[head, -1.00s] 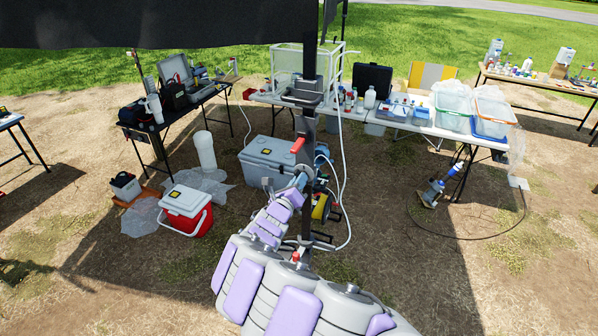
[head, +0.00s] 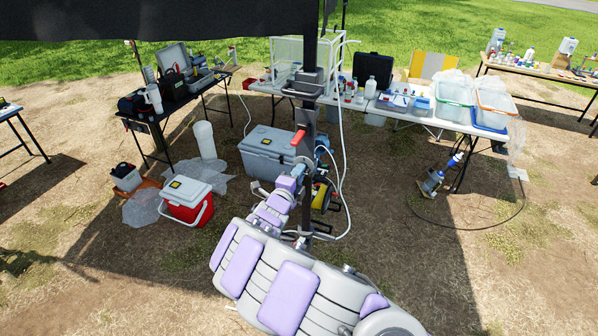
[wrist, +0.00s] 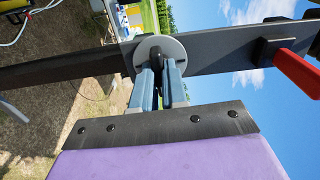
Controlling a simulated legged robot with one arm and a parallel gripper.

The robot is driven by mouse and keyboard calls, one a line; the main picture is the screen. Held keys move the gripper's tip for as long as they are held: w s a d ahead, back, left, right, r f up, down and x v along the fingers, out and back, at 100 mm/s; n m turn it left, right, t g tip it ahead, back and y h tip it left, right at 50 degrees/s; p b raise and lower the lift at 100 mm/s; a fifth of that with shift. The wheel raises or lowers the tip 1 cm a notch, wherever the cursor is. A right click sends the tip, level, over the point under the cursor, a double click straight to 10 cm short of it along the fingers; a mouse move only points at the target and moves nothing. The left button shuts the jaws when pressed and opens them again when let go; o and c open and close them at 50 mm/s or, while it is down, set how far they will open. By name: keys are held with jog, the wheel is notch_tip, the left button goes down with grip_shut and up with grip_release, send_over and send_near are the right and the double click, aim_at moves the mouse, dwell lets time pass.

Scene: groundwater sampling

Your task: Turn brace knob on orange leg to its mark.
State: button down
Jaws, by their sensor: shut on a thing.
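The brace plate (wrist: 225,50) is a flat dark grey bar on a black upright leg (head: 309,110); no orange shows on this leg. A round light grey disc (wrist: 177,47) sits on the plate, with the dark brace knob (wrist: 155,57) at its middle. My gripper (wrist: 157,72) is shut on the knob, its blue-grey fingers on both sides. In the head view my gripper (head: 300,168) meets the leg just below a red lever (head: 299,137), and my wrist hides the knob. I cannot make out the mark.
The red lever also shows in the wrist view (wrist: 297,70), right of my fingers. A grey cooler (head: 262,153) and a red cooler (head: 187,202) stand behind, left of the leg. White hoses (head: 342,140) hang just right of it. Tables stand farther back; bare ground is open at right.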

jog(key=shift+n, duration=4.4)
jog(key=shift+n, duration=1.1)
jog(key=shift+a+n, duration=0.1)
jog(key=shift+n, duration=0.6)
